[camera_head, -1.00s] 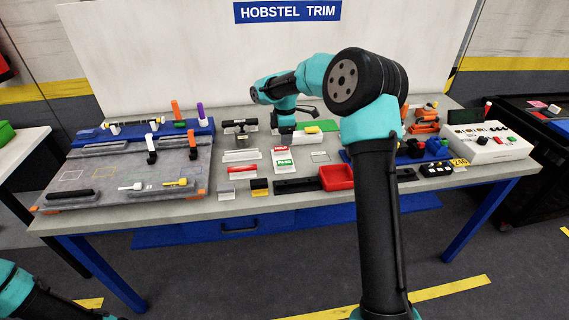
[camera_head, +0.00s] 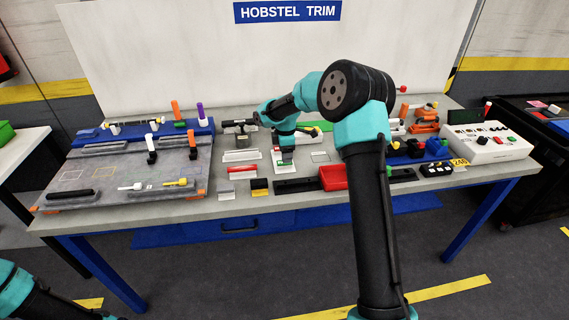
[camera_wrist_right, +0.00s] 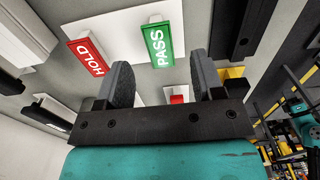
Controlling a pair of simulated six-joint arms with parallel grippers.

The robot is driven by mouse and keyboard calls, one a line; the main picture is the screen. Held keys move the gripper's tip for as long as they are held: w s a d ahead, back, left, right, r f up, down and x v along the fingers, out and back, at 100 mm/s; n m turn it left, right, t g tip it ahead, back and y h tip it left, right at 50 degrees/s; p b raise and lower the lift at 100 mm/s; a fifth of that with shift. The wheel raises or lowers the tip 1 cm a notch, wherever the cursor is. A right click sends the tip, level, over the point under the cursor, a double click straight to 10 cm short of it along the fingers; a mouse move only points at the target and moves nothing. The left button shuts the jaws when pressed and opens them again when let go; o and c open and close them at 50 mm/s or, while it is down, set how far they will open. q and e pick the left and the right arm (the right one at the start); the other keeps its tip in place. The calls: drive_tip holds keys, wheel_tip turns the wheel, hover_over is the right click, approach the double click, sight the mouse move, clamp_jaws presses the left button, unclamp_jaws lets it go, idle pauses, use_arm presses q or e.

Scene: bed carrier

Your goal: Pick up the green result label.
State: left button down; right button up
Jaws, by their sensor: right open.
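The green label marked PASS (camera_wrist_right: 158,47) lies on a white card (camera_wrist_right: 120,40) beside a red label marked HOLD (camera_wrist_right: 88,55). In the head view, the green label (camera_head: 286,163) shows only in part under my right gripper (camera_head: 286,155). In the right wrist view, my right gripper (camera_wrist_right: 160,64) is open. Its two dark fingers stand apart to either side of the green label's near end, with nothing held between them. Whether the fingers touch the card cannot be told. Only part of my left arm shows at the lower left; its gripper is out of view.
A red tray (camera_head: 333,177) and a dark rail (camera_head: 297,186) lie in front and to the right of the card. White holders (camera_head: 241,156) stand to its left. A grey board with tools (camera_head: 120,175) fills the left side. A white control box (camera_head: 488,142) stands at right.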

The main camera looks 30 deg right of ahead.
drive_tip(key=shift+f, duration=1.55)
drive_tip(key=shift+f, duration=0.25)
drive_tip(key=c, duration=0.9)
